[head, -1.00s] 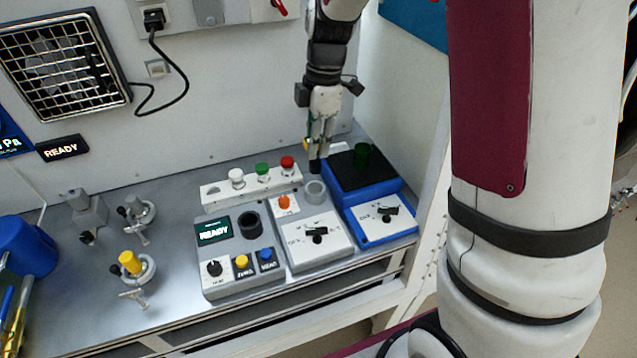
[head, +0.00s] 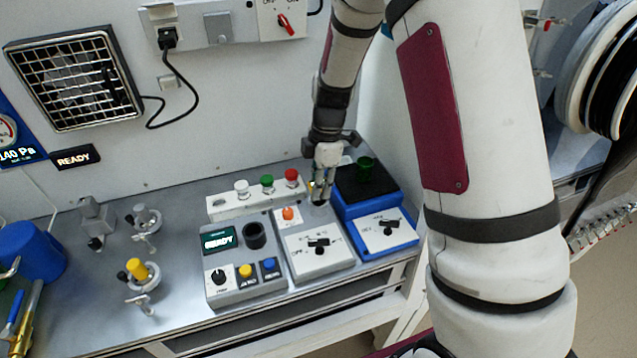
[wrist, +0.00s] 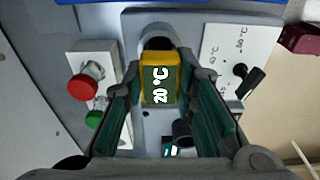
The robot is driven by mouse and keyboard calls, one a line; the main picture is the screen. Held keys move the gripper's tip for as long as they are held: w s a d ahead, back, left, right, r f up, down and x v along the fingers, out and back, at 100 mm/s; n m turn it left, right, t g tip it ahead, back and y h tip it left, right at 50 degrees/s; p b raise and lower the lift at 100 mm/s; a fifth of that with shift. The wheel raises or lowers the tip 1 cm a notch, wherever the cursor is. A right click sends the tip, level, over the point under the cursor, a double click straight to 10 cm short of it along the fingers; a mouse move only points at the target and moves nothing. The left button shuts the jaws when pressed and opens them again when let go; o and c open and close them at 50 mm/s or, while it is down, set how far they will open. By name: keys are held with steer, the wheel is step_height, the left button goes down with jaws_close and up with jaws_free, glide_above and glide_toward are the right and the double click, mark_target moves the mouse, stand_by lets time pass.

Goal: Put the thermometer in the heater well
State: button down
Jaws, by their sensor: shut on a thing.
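The thermometer shows in the wrist view as a yellow-framed dark green display reading 20 °C (wrist: 159,85). My gripper (wrist: 159,98) is shut on it, one finger on each side. In the head view my gripper (head: 322,184) points down over the back right of the heater (head: 330,262), a light grey box with a dial. The heater well (wrist: 158,31) is a grey round socket, partly hidden behind the thermometer in the wrist view. In the head view the gripper covers most of it. I cannot tell whether the thermometer's lower end is inside the well or just above it.
A blue device (head: 385,240) with a black top and green cup stands close at right. A grey READY box (head: 232,292) with a black socket stands at left. A strip with white, green and red buttons (head: 255,205) lies behind. Clamps stand farther left.

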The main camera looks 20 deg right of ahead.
steer(key=c, duration=1.3)
jaws_free()
steer(key=shift+f, duration=0.1)
steer(key=s+r+m+t+b, duration=0.1)
steer(key=s+r+m+b, duration=0.2)
steer(key=r, duration=1.5)
steer(key=s+r+m+t, duration=0.2)
steer(key=s+r+m, duration=0.1)
steer(key=s+m, duration=0.4)
steer(key=s+r+m+t+h+p, duration=0.1)
steer(key=s+r+m+t, duration=0.1)
steer(key=s+m, duration=0.6)
steer(key=s+r, duration=0.1)
steer(key=s, duration=0.4)
steer(key=shift+r+t, duration=0.3)
steer(key=shift+r, duration=0.1)
steer(key=shift+w, duration=0.1)
